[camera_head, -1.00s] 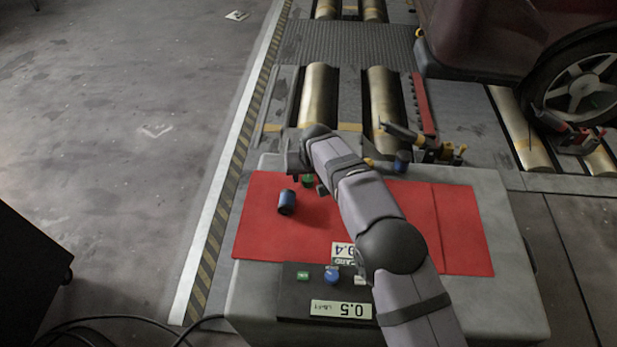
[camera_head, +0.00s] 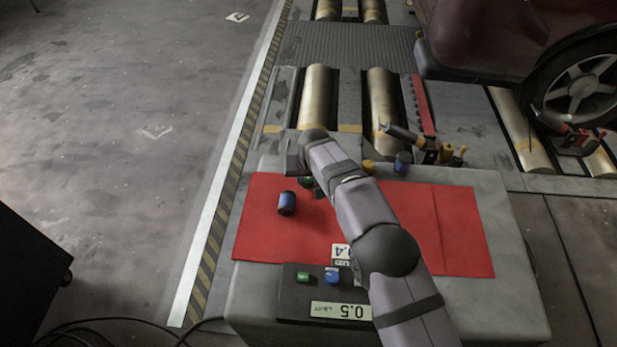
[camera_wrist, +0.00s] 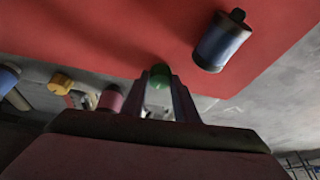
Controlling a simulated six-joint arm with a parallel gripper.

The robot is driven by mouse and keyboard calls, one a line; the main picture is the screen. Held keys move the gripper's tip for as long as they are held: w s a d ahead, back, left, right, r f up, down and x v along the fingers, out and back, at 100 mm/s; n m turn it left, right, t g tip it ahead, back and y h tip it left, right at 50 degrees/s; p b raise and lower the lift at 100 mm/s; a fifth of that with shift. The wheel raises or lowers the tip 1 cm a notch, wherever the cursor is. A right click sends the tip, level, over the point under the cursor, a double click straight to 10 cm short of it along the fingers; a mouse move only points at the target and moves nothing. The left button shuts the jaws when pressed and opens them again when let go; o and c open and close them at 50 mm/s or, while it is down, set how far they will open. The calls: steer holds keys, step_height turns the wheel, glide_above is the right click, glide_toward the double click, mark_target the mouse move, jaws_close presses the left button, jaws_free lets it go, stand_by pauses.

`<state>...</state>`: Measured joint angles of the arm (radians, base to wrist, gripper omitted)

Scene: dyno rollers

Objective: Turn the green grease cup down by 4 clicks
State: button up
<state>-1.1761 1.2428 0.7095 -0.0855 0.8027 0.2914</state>
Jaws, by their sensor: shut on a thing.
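The green grease cup (camera_head: 305,182) shows just below my gripper in the head view, at the far left part of the red mat. In the wrist view the green cup (camera_wrist: 160,76) sits between the tips of my gripper (camera_wrist: 163,92), which is shut on it. In the head view my gripper (camera_head: 308,186) is mostly hidden by my own wrist. The cup's lower part and any click marks are hidden.
A yellow cap (camera_head: 368,167) and a blue cap (camera_head: 402,162) stand at the bench's far edge.

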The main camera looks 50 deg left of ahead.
steer(key=m+t, duration=0.1)
steer(key=m, duration=0.2)
steer(key=shift+a+f+h+b, duration=0.1)
steer(key=shift+h+b, duration=0.2)
steer(key=shift+s+m, duration=0.1)
steer(key=shift+m, duration=0.4)
steer(key=o, duration=1.1)
steer(key=shift+c, duration=0.2)
steer(key=shift+r, duration=0.2)
steer(key=p+v, duration=0.1)
steer(key=v, duration=0.6)
steer(key=shift+s+r, duration=0.1)
